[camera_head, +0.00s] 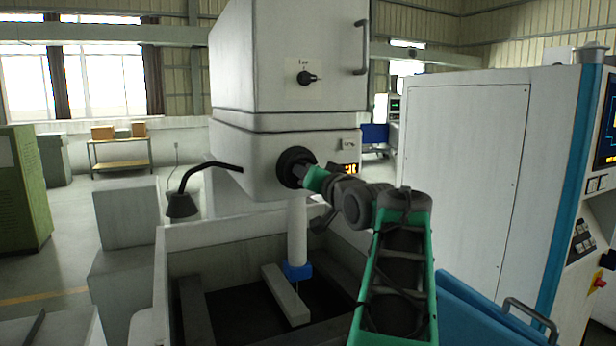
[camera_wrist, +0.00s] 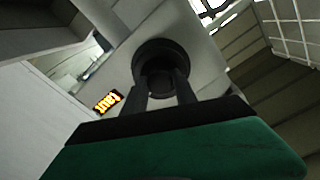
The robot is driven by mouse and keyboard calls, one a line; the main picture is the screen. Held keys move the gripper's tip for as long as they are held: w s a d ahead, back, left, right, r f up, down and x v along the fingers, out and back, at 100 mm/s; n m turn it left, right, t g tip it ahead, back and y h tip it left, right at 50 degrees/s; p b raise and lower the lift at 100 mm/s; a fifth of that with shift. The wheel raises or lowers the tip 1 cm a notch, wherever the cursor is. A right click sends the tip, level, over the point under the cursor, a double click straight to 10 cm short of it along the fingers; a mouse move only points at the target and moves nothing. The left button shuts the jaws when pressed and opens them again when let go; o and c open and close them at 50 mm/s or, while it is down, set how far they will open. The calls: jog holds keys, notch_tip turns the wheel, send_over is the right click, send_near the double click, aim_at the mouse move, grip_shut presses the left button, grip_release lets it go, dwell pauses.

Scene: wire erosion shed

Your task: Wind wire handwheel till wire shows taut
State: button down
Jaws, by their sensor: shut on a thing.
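The black wire handwheel (camera_head: 296,167) sits on the front of the white machine head (camera_head: 250,165). My gripper (camera_head: 307,176) reaches it from the right, and its fingers are shut on the handwheel. In the wrist view the round handwheel (camera_wrist: 161,68) stands in the middle, with the two dark fingers of my gripper (camera_wrist: 164,86) on its near part. A small lit orange display (camera_head: 349,169) is on the machine to the right of the handwheel. It also shows in the wrist view (camera_wrist: 107,101), tilted, and I cannot read it surely. The wire itself is not clearly visible.
A black knob (camera_head: 307,78) is on the upper housing, with a grey door handle (camera_head: 362,40) to its right. A black lamp (camera_head: 183,204) on a bent arm juts out at the left. The open tank (camera_head: 210,232) lies below; a tall white cabinet (camera_head: 455,170) stands at the right.

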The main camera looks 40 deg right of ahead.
jog(key=shift+m, duration=0.3)
jog(key=c, duration=1)
grip_release()
jog(key=shift+s, duration=0.1)
jog(key=b+v, duration=0.2)
jog(key=v, duration=0.5)
jog(key=shift+s+a+b, duration=0.2)
jog(key=shift+s+b, duration=0.1)
jog(key=shift+b, duration=0.05)
